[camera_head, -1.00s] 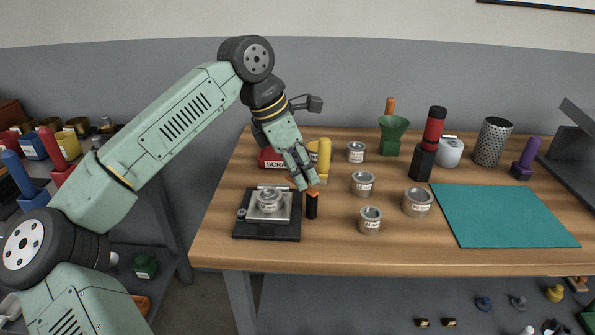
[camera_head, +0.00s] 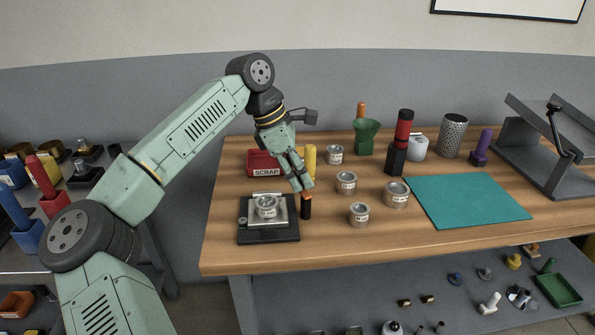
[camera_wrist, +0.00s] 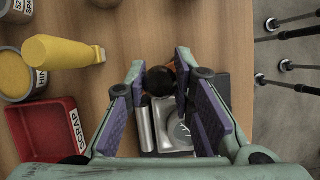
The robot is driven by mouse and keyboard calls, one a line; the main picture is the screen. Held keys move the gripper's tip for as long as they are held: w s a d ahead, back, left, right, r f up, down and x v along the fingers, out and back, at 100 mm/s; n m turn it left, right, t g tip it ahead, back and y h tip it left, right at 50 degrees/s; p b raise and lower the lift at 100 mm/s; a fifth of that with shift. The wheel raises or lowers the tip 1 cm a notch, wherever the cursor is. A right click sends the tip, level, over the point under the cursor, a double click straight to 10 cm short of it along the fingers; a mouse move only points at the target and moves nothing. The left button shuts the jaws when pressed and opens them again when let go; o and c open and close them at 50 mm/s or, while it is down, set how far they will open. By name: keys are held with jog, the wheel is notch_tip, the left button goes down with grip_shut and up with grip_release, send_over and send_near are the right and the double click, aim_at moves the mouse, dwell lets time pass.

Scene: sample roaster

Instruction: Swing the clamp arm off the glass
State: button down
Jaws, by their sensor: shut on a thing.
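A black-based fixture (camera_head: 270,236) with a silver plate and a small labelled tin (camera_head: 266,206) on top stands at the left front of the table. I cannot make out a separate clamp bar or the glass. My gripper (camera_head: 303,189) comes down from above onto the handle's top. In the wrist view the handle (camera_wrist: 161,80) sits between the fingertips of my gripper (camera_wrist: 166,80), shut on it. The silver plate (camera_wrist: 178,130) shows partly beyond the fingers.
A red SCRAP bin (camera_head: 263,163) and a yellow-handled object (camera_head: 310,160) stand just behind my gripper. Several tins, including one at the front (camera_head: 359,214), stand to the right. A teal mat (camera_head: 465,200) lies bare farther right.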

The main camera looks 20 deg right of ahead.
jog(key=shift+d+r+m+g+y+p, duration=0.1)
jog(key=shift+d+m+g+y+p, duration=0.2)
jog(key=shift+m+p, duration=0.6)
jog(key=shift+d+m+g+y+p, duration=0.25)
jog(key=shift+m+g+p, duration=0.2)
jog(key=shift+m, duration=0.75)
jog(key=c, duration=1.4)
grip_release()
jog(key=shift+o, duration=0.2)
jog(key=v, duration=1.2)
jog(key=shift+s, duration=0.2)
